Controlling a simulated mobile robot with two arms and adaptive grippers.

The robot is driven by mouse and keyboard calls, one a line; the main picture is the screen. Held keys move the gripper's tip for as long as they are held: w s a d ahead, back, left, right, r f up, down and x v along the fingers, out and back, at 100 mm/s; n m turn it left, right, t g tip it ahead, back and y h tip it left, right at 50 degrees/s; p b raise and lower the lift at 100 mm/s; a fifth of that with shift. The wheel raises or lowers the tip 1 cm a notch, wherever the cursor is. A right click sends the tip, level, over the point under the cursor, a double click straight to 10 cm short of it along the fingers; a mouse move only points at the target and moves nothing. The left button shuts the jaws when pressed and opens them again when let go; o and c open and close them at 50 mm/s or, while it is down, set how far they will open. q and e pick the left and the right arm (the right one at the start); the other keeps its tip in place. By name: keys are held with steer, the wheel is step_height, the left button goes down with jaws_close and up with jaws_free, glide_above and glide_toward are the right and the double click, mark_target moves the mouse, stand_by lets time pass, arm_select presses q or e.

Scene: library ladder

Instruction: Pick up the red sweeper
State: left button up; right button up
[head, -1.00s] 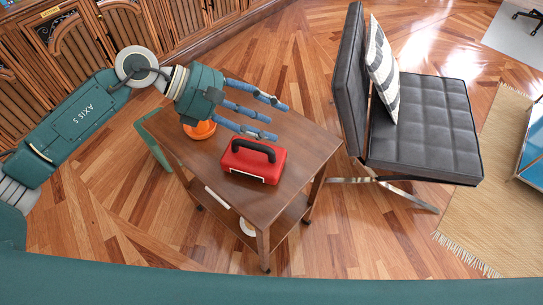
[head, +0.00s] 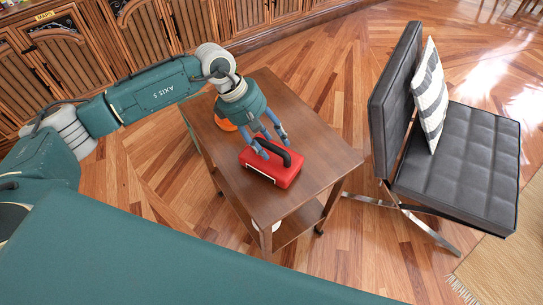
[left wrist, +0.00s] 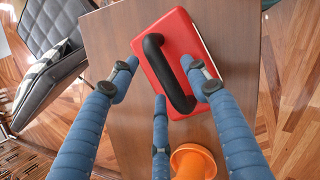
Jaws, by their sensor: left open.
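The red sweeper (head: 284,177) is a red box-like body with a black arched handle. It lies on the top of a wooden cart (head: 318,162). My left gripper (head: 274,147) is open, with its blue fingers pointing down over the sweeper's handle side. In the left wrist view the sweeper (left wrist: 190,40) lies beyond the spread fingers (left wrist: 160,75), and its black handle shows between the fingertips. I cannot tell whether any finger touches it. My right gripper is not in view.
A dark chair (head: 455,165) with a striped pillow (head: 430,95) stands right of the cart. Wooden cabinets (head: 150,35) line the back.

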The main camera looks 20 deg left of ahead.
mark_target(271, 156)
arm_select(q)
steer(key=shift+d+f, duration=0.3)
steer(key=shift+f, duration=0.25)
steer(key=shift+d+f, duration=0.2)
steer(key=shift+f, duration=0.35)
steer(key=shift+w, duration=0.1)
steer(key=c, duration=0.4)
jaws_close()
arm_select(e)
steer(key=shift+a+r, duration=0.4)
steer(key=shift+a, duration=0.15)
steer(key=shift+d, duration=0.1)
